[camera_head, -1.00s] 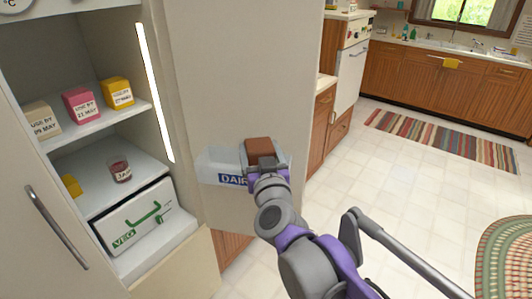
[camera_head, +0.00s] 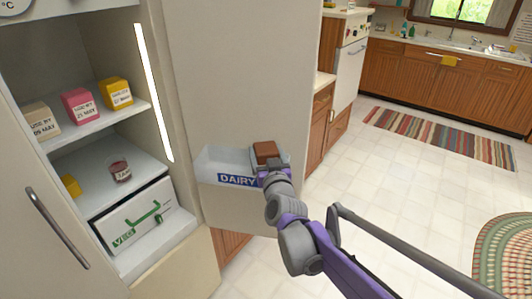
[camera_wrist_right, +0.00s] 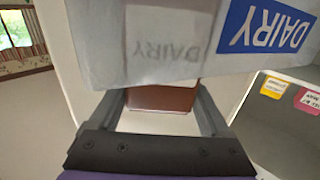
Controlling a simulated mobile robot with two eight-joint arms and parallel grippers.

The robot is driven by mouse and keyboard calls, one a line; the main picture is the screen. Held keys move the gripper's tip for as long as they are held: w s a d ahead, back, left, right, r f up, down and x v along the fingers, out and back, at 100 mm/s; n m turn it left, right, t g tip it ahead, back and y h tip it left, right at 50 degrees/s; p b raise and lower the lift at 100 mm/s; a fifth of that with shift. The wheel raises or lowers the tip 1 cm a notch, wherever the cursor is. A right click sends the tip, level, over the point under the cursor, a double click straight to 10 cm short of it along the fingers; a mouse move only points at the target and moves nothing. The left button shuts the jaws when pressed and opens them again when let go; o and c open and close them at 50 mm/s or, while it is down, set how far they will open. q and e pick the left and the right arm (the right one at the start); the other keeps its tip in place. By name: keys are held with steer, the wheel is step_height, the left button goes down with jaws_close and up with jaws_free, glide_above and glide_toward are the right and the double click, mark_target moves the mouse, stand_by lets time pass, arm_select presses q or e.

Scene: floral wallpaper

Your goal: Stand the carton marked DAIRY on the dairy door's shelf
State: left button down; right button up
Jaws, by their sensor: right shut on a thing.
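The carton (camera_head: 265,149) has a brown top and stands at the right end of the dairy door's shelf (camera_head: 222,180), a pale see-through bin with a blue DAIRY label on the open fridge door. My right gripper (camera_head: 272,167) is shut on the carton at the bin's front. In the right wrist view, the carton's brown part (camera_wrist_right: 162,98) lies between the fingers of the gripper (camera_wrist_right: 150,108). A faint DAIRY marking shows through the bin's front wall (camera_wrist_right: 95,45). The carton's base is hidden, so I cannot tell whether it touches the bin floor. My left gripper is out of view.
The open fridge at left holds pink (camera_head: 80,106), yellow (camera_head: 117,93) and beige (camera_head: 42,121) cartons on a shelf, a small jar (camera_head: 120,171) below, and a VEG drawer (camera_head: 135,215). Wooden cabinets stand right of the door.

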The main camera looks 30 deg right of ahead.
steer(key=shift+f, duration=0.15)
steer(key=o, duration=1.3)
steer(key=shift+f, duration=0.15)
steer(key=shift+o, duration=1.3)
